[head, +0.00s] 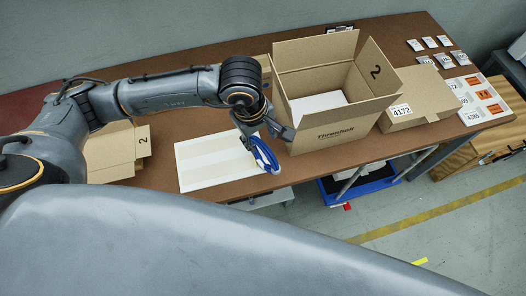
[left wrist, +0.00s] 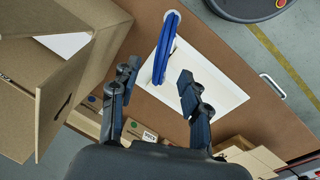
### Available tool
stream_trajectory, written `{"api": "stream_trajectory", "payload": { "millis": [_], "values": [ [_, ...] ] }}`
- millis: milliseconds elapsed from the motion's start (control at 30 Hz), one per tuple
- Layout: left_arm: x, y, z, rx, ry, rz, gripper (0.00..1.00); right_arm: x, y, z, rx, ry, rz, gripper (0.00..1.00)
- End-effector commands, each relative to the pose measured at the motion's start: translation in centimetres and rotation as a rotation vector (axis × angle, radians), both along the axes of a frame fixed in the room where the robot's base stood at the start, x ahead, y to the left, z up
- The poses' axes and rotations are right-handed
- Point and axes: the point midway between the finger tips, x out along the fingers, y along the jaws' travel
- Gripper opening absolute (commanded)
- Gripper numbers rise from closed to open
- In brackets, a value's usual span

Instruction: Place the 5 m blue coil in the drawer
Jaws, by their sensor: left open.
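The blue coil (head: 265,153) is at the right end of a white panel (head: 205,170) on the brown bench. My left gripper (head: 262,132) is over it, with its fingers pointing down. In the left wrist view the coil (left wrist: 165,48) shows as a narrow loop beyond and between the fingertips of the open left gripper (left wrist: 152,85). I cannot tell whether the fingers touch it. A pale drawer-like part (head: 268,197) shows under the bench's front edge, but its inside is hidden. A silver handle (left wrist: 272,85) shows in the left wrist view. My right gripper is not in view.
A large open carton marked 2 (head: 335,115) stands just right of my left gripper. A closed box labelled 4172 (head: 425,92) and several small cards (head: 430,43) are farther right. A smaller open carton (head: 110,155) is at the left. A blue tray (head: 360,185) is below the bench.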

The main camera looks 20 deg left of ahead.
Motion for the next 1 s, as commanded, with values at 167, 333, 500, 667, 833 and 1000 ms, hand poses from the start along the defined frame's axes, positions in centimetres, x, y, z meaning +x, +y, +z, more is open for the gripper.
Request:
{"api": "stream_trajectory", "payload": {
  "millis": [167, 333, 500, 667, 833, 1000],
  "values": [
    [0.1, -0.2, -1.3, 0.0, 0.002, 0.0, 0.46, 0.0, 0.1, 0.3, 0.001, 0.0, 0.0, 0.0],
    [0.0, -0.5, -3.1, 0.0, 0.006, -0.001, 0.46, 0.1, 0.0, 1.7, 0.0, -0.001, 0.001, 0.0],
    [0.4, -0.8, -5.6, -0.001, 0.003, 0.0, 0.46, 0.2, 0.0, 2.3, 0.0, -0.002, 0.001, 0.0],
    [0.5, -0.9, -6.5, -0.001, 0.001, 0.0, 0.46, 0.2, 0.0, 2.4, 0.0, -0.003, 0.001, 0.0],
    [0.5, -0.9, -6.5, -0.001, 0.0, -0.001, 0.46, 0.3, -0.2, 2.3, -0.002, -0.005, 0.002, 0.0],
    [0.5, -0.9, -6.5, -0.001, 0.0, -0.001, 0.12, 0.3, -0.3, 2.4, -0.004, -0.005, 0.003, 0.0]
  ]
}}
